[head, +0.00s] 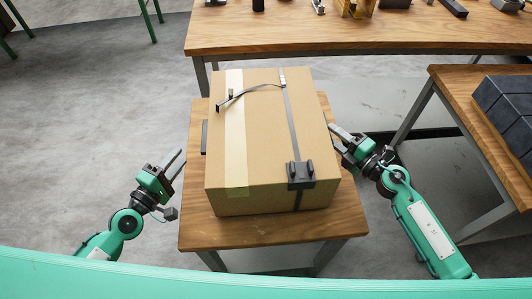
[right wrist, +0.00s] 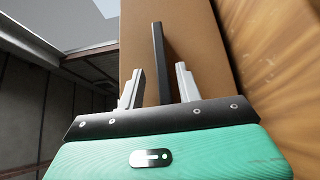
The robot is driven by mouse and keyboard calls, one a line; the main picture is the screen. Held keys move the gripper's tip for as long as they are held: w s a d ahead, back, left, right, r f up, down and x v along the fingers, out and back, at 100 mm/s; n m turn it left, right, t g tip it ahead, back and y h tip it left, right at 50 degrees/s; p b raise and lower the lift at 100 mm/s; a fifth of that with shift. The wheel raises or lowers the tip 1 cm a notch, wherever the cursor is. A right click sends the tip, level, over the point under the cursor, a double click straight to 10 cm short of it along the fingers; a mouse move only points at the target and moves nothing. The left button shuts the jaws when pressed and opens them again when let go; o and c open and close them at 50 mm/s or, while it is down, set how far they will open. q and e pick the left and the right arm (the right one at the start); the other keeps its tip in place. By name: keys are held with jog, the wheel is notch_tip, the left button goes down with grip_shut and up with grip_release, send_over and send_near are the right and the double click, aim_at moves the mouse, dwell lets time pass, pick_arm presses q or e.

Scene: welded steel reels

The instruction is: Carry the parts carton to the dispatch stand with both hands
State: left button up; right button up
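The parts carton (head: 263,125) is a closed brown box with a pale tape strip, a dark strap and a black buckle. It rests on a small wooden-topped table (head: 225,233); I cannot tell whether this is the dispatch stand. A dark handle (head: 204,137) shows on its left side. My left gripper (head: 184,158) is open and empty, left of the carton and apart from it. My right gripper (head: 334,138) is at the carton's right side. In the right wrist view its fingers (right wrist: 158,82) stand apart on either side of a dark upright bar (right wrist: 160,60) on the carton's face.
A long wooden bench (head: 350,35) with several small items stands behind the carton. Another wooden table (head: 460,88) at the right bears dark blue boxes (head: 508,108). Grey floor (head: 90,130) lies open at the left.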

jog(key=v, duration=1.1)
jog(key=shift+s, duration=0.1)
